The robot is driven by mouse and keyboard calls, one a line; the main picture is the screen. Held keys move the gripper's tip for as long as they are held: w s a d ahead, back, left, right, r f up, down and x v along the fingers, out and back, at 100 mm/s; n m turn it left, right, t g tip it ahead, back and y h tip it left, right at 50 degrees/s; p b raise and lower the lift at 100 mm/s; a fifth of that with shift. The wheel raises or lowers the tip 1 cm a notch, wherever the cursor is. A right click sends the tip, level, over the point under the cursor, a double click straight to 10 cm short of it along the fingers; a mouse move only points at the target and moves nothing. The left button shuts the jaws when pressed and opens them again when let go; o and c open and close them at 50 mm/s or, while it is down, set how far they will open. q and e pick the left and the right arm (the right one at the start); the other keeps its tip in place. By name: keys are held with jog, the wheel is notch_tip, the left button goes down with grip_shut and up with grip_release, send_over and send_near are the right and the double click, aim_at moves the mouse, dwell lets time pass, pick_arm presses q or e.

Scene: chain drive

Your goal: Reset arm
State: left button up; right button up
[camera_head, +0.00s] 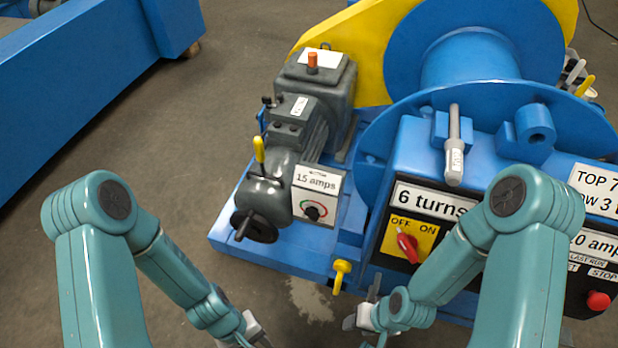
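My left arm comes in from the lower left, and its gripper (258,338) is at the bottom edge, partly cut off. My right arm bends in from the lower right, and its gripper (362,312) points left near the bottom middle, in front of the blue machine base (285,250). The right gripper's fingers look spread, with nothing seen between them. Both grippers are apart from the machine's controls. The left fingertips are too cut off to judge.
The chain drive machine has a grey motor (300,130), a blue drum (470,60), a yellow guard (365,40) and a red OFF/ON switch (407,245). A yellow knob (341,270) sticks out at its front. A blue frame (90,80) stands at upper left. Floor between is clear.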

pick_arm(q)
jog(key=w+r+m+t+p, duration=0.1)
jog(key=w+r+m+p, duration=0.1)
jog(key=r+p, duration=0.4)
jog(key=w+r+m+t+p, duration=0.2)
jog(key=w+r+m+p, duration=0.1)
jog(key=r+p, duration=0.4)
jog(key=shift+r, duration=0.55)
jog(key=shift+w+f, duration=0.1)
